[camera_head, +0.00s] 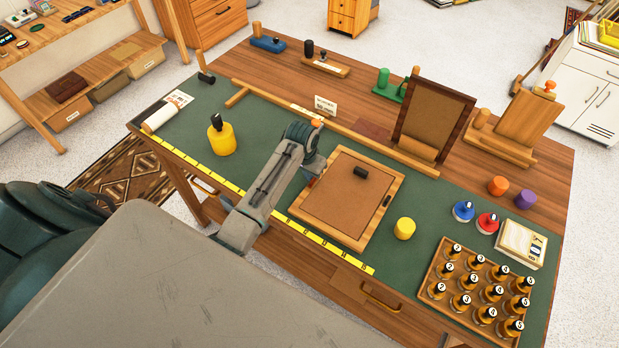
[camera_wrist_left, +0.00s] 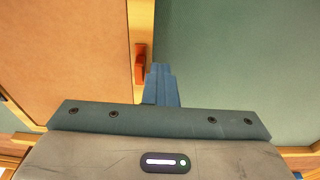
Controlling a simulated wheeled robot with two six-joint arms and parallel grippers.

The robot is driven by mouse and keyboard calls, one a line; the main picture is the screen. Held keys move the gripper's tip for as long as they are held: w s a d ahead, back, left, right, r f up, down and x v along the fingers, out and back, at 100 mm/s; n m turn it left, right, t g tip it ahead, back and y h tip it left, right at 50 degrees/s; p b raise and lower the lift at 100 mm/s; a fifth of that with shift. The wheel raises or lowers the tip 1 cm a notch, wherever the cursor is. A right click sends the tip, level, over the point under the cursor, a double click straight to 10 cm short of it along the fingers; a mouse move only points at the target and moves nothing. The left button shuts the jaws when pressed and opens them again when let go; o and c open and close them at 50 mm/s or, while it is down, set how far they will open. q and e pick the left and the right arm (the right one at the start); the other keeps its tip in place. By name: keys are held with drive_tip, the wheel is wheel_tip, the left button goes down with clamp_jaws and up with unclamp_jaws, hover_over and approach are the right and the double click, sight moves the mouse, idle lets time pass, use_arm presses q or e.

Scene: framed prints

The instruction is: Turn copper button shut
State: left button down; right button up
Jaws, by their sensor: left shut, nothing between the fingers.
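The copper button (camera_wrist_left: 140,65) is a small orange-red tab on the wooden frame's rail in the left wrist view. Its long side runs roughly along the rail. In the head view it is mostly hidden by my gripper. The framed print (camera_head: 336,206) lies on the green mat with its brown backing up. My left gripper (camera_head: 315,179) is at the frame's left rail. In the left wrist view its closed blue-grey fingers (camera_wrist_left: 162,88) are just right of the button, over the rail's edge and mat. I cannot tell whether they touch it. My right gripper is not in view.
A yellow cylinder (camera_head: 404,229) stands to the right. A tray of numbered bottles (camera_head: 434,290) is at the front right. A yellow ruler (camera_head: 340,255) runs along the front edge.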

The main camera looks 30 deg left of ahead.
use_arm(q)
drive_tip(key=shift+d, duration=0.5)
drive_tip(key=shift+w+d, duration=0.2)
drive_tip(key=shift+d, duration=0.1)
idle(0.8)
drive_tip(key=shift+r, duration=3.55)
